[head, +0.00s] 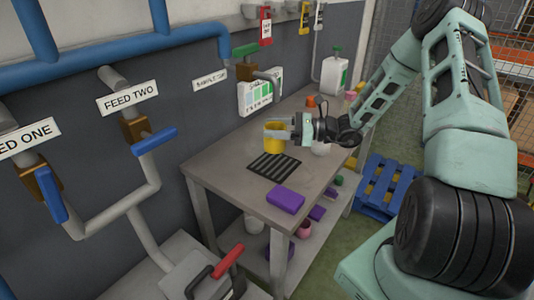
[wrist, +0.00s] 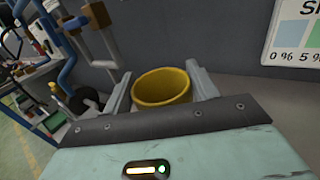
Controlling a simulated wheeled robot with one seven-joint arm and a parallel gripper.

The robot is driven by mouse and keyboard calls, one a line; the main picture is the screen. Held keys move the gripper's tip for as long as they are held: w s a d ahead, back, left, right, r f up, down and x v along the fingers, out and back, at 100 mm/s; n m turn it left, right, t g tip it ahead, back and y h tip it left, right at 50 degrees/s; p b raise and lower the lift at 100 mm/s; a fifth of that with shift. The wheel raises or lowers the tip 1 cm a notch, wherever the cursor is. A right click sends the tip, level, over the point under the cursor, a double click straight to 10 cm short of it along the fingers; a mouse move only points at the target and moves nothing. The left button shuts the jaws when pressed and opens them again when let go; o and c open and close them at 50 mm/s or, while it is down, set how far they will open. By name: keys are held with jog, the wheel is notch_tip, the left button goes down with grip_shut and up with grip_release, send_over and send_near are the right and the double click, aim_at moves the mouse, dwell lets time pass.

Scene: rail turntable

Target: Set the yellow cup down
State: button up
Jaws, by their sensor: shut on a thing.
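The yellow cup (head: 274,143) is upright at the back part of the grey table (head: 222,168), just behind a black ribbed mat (head: 273,166). My gripper (head: 276,130) reaches in from the right and is shut on the cup near its rim. In the wrist view the cup (wrist: 162,87) sits between the two fingers (wrist: 160,92), with its open top facing up and looking empty. I cannot tell whether the cup's base touches the table.
A purple block (head: 286,199) lies near the table's front edge. Blue and grey pipes with valve handles (head: 154,141) line the wall at left.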

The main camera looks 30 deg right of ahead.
aim_at(275, 144)
jog(key=shift+f+p, duration=0.35)
jog(key=shift+f, duration=2.7)
jog(key=o, duration=0.9)
jog(key=shift+f, duration=0.1)
jog(key=shift+o, duration=0.2)
jog(key=shift+r, duration=0.2)
jog(key=b+v, duration=0.3)
jog(key=v, duration=0.9)
jog(key=shift+f, duration=0.1)
